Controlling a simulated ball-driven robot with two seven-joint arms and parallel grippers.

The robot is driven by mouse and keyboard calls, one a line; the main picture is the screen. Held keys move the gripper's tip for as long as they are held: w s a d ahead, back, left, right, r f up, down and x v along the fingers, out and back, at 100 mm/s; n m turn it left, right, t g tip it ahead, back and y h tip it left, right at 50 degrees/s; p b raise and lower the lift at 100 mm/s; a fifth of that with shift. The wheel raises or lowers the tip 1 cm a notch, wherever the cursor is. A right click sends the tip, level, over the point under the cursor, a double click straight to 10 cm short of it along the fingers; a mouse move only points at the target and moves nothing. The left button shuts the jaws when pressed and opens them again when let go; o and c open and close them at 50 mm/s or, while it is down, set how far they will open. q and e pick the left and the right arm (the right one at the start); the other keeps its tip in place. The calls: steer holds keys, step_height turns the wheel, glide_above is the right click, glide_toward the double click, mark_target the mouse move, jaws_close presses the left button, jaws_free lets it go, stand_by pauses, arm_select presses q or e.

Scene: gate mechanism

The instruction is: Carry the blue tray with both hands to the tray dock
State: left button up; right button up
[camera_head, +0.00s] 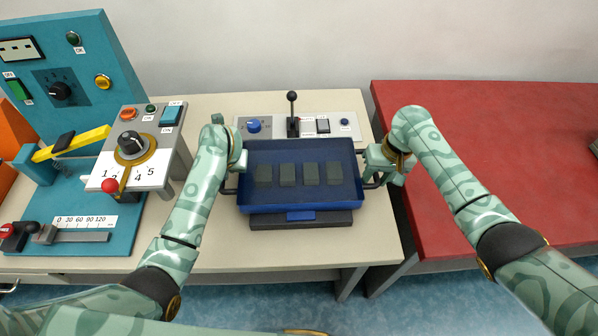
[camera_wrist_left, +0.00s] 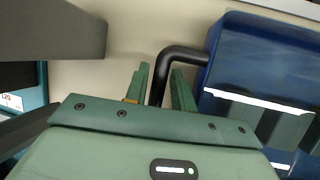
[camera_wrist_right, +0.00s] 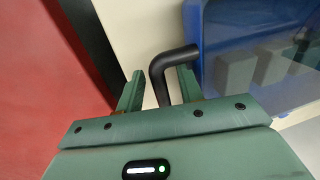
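The blue tray (camera_head: 300,207), with several grey-green blocks (camera_head: 311,174) in it, is level at the middle of the beige table. A dark base (camera_head: 302,222) shows below its front edge; I cannot tell whether the tray touches it. My left gripper (camera_head: 231,172) is at the tray's left handle (camera_wrist_left: 178,54), whose black bar passes between the fingers with a narrow gap. My right gripper (camera_head: 378,168) is at the right handle (camera_wrist_right: 160,75), with the bar between its parted fingers. No separate dock can be told apart with certainty.
Behind the tray is a grey panel with a black lever (camera_head: 292,105) and a blue knob (camera_head: 253,125). To the left stand a grey dial box (camera_head: 160,155) and a teal panel (camera_head: 90,45).

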arm_select(q)
steer(key=shift+c, duration=0.4)
arm_select(e)
steer(key=shift+c, duration=0.4)
arm_select(q)
jaws_close()
arm_select(e)
steer(key=c, duration=0.5)
jaws_close()
